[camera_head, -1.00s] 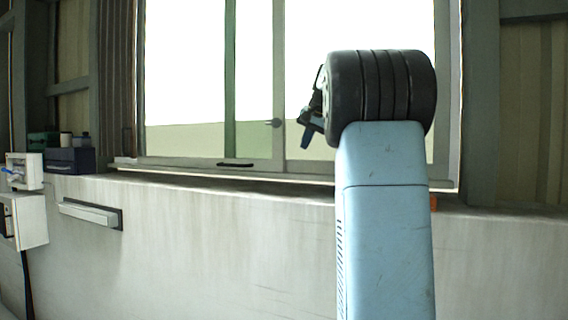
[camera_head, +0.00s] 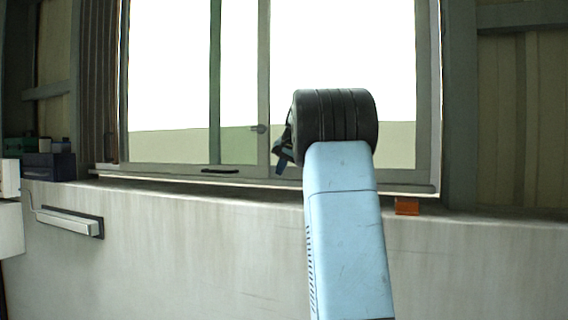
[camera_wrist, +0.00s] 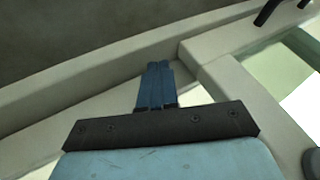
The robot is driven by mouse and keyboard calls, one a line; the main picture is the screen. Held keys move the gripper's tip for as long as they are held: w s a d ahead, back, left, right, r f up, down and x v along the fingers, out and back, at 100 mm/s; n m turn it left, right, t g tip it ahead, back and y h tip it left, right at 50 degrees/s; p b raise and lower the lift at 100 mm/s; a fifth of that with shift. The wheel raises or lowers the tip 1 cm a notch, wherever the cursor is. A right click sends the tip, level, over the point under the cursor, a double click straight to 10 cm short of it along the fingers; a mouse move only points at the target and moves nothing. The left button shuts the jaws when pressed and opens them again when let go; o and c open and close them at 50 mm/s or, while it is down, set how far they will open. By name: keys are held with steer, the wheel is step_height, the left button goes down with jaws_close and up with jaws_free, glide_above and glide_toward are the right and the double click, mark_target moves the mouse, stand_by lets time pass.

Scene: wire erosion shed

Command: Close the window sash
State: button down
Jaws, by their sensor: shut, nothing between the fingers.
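The window sash (camera_head: 264,95) is a pale frame with a dark knob (camera_head: 259,128) on its upright stile and a black handle (camera_head: 220,170) on its bottom rail. A green-tinted upright shows through its glass. I cannot tell how wide any gap is. My gripper (camera_head: 281,168) is shut and empty, low and just right of the stile. In the wrist view its blue fingers (camera_wrist: 156,84) point into the corner between the stile (camera_wrist: 235,92) and the lower frame. Whether they touch the stile is unclear. The handle (camera_wrist: 268,10) and part of the knob (camera_wrist: 312,162) show at right.
The pale window frame (camera_head: 428,100) stands above a concrete wall (camera_head: 200,250) with a ledge. An orange block (camera_head: 407,206) sits below the frame's right end. Dark boxes (camera_head: 50,166) stand at the far left. A grey bar fitting (camera_head: 68,222) juts from the wall.

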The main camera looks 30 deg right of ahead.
steer(key=shift+w+a, duration=0.8)
steer(key=shift+w, duration=0.15)
